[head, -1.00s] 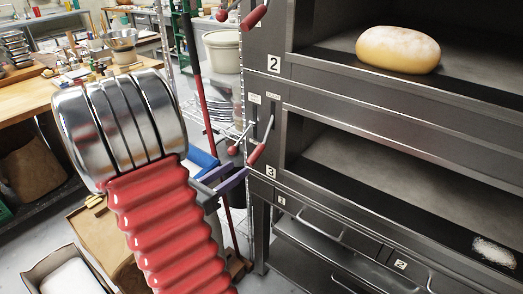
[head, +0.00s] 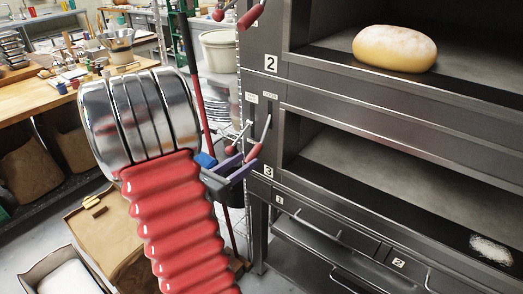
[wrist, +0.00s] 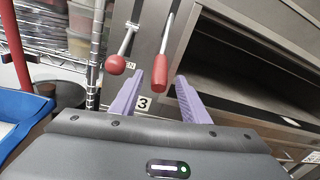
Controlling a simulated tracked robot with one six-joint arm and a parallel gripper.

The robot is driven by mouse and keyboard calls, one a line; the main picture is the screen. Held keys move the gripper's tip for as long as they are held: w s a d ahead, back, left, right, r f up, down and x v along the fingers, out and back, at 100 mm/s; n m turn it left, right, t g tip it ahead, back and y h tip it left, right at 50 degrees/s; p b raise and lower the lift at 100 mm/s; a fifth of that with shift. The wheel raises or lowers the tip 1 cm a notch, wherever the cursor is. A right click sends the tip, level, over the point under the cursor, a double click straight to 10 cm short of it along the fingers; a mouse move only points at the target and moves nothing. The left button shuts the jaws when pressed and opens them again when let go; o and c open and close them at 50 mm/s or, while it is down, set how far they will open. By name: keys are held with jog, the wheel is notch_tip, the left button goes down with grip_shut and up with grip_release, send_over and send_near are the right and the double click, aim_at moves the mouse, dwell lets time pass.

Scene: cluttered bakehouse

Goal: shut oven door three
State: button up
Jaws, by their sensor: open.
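Oven deck three (head: 390,180) stands open and dark under deck two, and I cannot make out its door panel. Its number plate (head: 268,171) is on the frame left of the opening. A lever with a long red grip (head: 254,153) hangs there, also seen in the wrist view (wrist: 158,74). A lever with a red ball (wrist: 115,65) is just left of it. My gripper (head: 242,166) is open, its purple fingers at the long red grip. In the wrist view the grip's end appears between the fingertips; I cannot tell whether they touch.
A loaf (head: 395,48) lies in deck two above. A white floury patch (head: 491,250) is on deck three's sill. A wire rack stands behind my gripper. A blue tray (wrist: 22,112) is at the wrist view's left. Drawers with handles are below.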

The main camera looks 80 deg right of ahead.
jog(key=shift+x, duration=4.25)
jog(key=shift+c, duration=0.2)
grip_shut()
jog(key=shift+s+r, duration=0.1)
